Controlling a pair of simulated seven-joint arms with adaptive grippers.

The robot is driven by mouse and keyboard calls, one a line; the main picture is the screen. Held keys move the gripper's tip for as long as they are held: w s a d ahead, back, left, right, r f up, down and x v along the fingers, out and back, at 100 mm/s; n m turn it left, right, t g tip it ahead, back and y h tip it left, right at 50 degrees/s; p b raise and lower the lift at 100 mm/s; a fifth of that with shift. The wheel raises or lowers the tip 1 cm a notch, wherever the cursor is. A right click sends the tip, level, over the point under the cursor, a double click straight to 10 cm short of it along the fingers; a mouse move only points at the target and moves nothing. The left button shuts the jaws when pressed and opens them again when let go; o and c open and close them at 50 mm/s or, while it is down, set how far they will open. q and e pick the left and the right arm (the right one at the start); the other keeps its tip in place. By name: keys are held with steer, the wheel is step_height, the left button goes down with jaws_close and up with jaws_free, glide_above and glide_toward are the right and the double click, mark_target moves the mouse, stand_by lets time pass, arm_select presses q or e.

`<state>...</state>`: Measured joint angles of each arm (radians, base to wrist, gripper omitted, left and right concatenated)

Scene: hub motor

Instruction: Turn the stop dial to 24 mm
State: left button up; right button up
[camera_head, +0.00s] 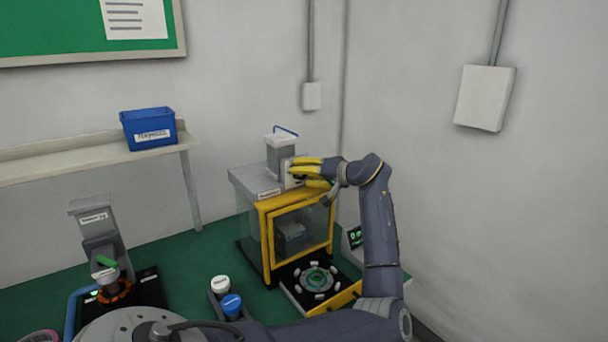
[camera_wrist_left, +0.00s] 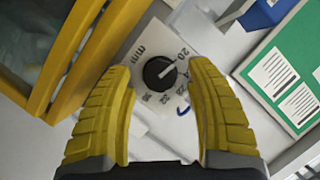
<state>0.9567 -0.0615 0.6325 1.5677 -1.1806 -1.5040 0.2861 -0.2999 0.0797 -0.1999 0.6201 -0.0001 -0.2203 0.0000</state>
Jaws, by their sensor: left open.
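The stop dial (camera_wrist_left: 160,73) is a round black knob with a white pointer line, on a pale plate (camera_wrist_left: 140,58) marked "mm" and with numbers from 20 to 36. In the left wrist view its pointer aims up and right, close to the 20 side. My left gripper (camera_head: 296,172) has yellow ribbed fingers. They are open, one on each side of the dial, with visible gaps to it in the left wrist view. In the head view the gripper is at the top of the yellow-framed press (camera_head: 263,207) and hides the dial. My right gripper is not in view.
A round fixture (camera_head: 317,279) lies in front of the press. A grey device (camera_head: 95,228) stands at left on the green bench top (camera_head: 200,262), with white and blue capped containers (camera_head: 232,305) between. A blue bin (camera_head: 148,128) sits on the back shelf.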

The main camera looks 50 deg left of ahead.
arm_select(q)
steer(key=shift+c, duration=0.3)
jaws_close()
stand_by(0.4)
steer(key=m+g+y, duration=0.1)
steer(key=m, duration=0.2)
steer(key=shift+w+f+g, duration=0.1)
steer(key=shift+f+g, duration=0.05)
steer(key=shift+g, duration=0.15)
steer(key=shift+m+g+y, duration=0.3)
steer(key=shift+m+y, duration=0.4)
steer(key=shift+m, duration=0.9)
steer(key=shift+o, duration=0.3)
jaws_free()
steer(key=shift+f, duration=0.1)
